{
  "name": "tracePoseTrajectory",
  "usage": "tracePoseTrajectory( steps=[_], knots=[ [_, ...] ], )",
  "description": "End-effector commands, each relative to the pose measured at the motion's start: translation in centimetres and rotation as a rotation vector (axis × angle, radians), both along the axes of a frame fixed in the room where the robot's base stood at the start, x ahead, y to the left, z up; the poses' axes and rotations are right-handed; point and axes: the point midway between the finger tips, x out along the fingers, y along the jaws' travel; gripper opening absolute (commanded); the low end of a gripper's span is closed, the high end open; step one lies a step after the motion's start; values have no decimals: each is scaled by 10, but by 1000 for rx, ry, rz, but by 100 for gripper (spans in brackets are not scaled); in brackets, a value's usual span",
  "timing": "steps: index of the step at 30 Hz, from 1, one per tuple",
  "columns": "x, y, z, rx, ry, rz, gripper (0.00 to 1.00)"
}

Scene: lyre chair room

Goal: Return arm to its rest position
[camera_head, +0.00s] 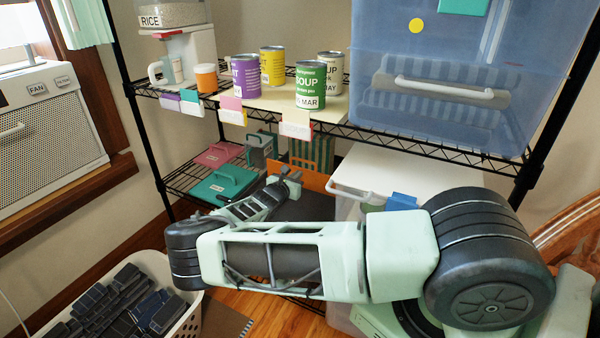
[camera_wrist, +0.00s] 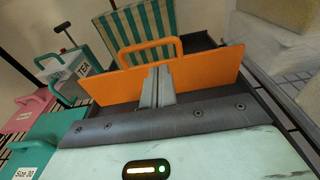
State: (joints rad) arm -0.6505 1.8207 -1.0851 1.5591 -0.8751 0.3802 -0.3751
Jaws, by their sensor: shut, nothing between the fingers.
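My arm stretches across the front of the wire shelf in the head view, its pale green links reaching left and then folding back toward the lower shelf. My gripper (camera_wrist: 157,72) shows in the wrist view with its two grey fingers together and nothing between them. It points at an orange panel with a loop handle (camera_wrist: 190,75), which lies beyond the fingertips; whether they touch it I cannot tell. In the head view the gripper (camera_head: 286,174) is small, near the lower shelf and in front of the orange panel (camera_head: 316,180).
Pink (camera_head: 218,154) and teal (camera_head: 222,185) handled pieces lie on the lower level. A white basket (camera_head: 190,318) of dark items stands at lower left.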

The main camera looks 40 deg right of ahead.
Motion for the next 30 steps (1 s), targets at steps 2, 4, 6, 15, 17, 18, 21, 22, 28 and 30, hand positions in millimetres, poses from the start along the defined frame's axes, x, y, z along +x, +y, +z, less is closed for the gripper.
tracePoseTrajectory(
  steps=[2,4,6,15,17,18,21,22,28,30],
  knots=[
    [-6,17,4,2,-2,2,0],
    [-11,31,6,2,-2,3,0],
    [-16,43,7,1,-1,2,0],
    [-30,76,11,1,-1,0,0],
    [-31,78,11,1,-1,0,0],
    [-32,79,11,1,-1,0,0],
    [-32,79,11,1,-1,0,0],
    [-32,79,10,1,-1,0,0],
    [-49,81,8,94,-45,-81,0],
    [-65,86,6,177,-85,-153,0]
  ],
)
